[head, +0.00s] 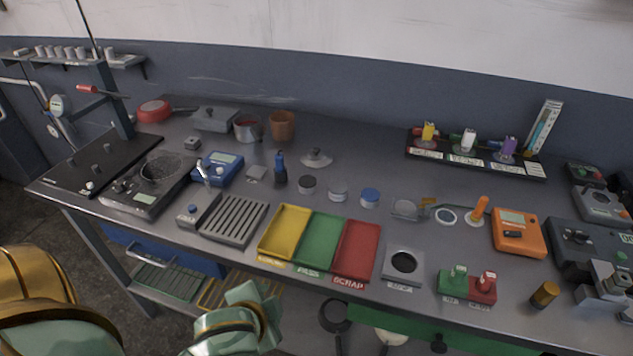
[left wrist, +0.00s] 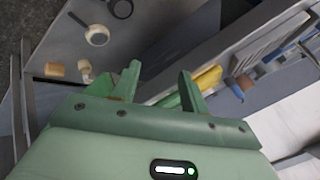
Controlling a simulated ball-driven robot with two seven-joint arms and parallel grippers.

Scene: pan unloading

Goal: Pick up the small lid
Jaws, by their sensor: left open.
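The small lid (head: 316,157), grey with a knob on top, lies on the workbench behind the coloured trays in the head view. My left arm shows at the bottom of the head view, in front of the bench's near edge and well short of the lid. In the left wrist view my left gripper (left wrist: 158,85) is open, with nothing between its two green fingers. The lid cannot be made out in the left wrist view. My right gripper is in neither view.
Yellow (head: 285,231), green (head: 318,243) and red (head: 357,250) trays line the near edge. A blue-black bottle (head: 280,172) and a dark round container (head: 307,184) stand near the lid. An orange-brown pot (head: 281,125) stands behind it. Bare bench lies right of the lid.

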